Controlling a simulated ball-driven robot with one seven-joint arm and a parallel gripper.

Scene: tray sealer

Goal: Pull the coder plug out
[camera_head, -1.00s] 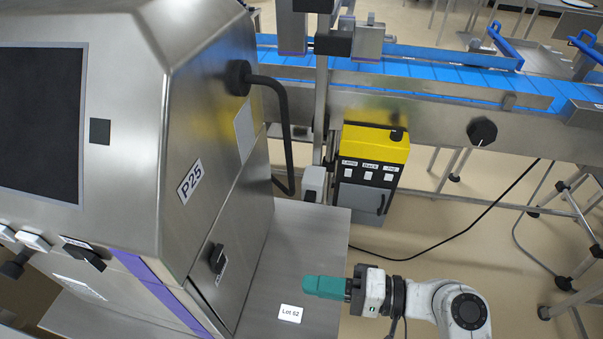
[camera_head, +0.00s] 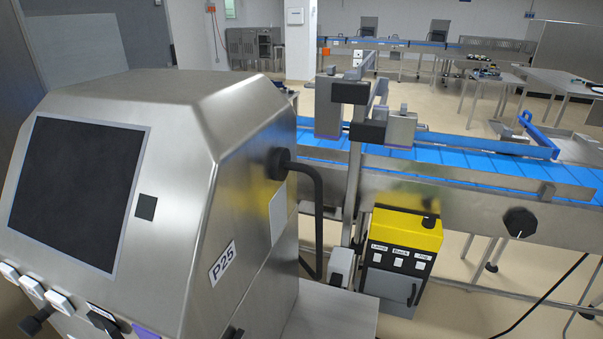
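No part is clearly marked as the coder plug, so I cannot tell which one it is. A yellow-topped control box (camera_head: 407,229) stands below the conveyor, with white buttons labelled Lamp, Back and what looks like Jog. A small black fitting (camera_head: 430,220) sits on its yellow top. Grey block-shaped units (camera_head: 400,130) are mounted on a post over the belt. A small pale grey box (camera_head: 341,262) sits low on the post, left of the control box. My gripper is out of view.
The steel sealer housing (camera_head: 240,190), marked P25, fills the left, with a dark screen (camera_head: 80,190) and a black bent handle (camera_head: 317,205). The blue conveyor (camera_head: 460,168) runs to the right. A bare steel shelf (camera_head: 330,312) lies at bottom centre.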

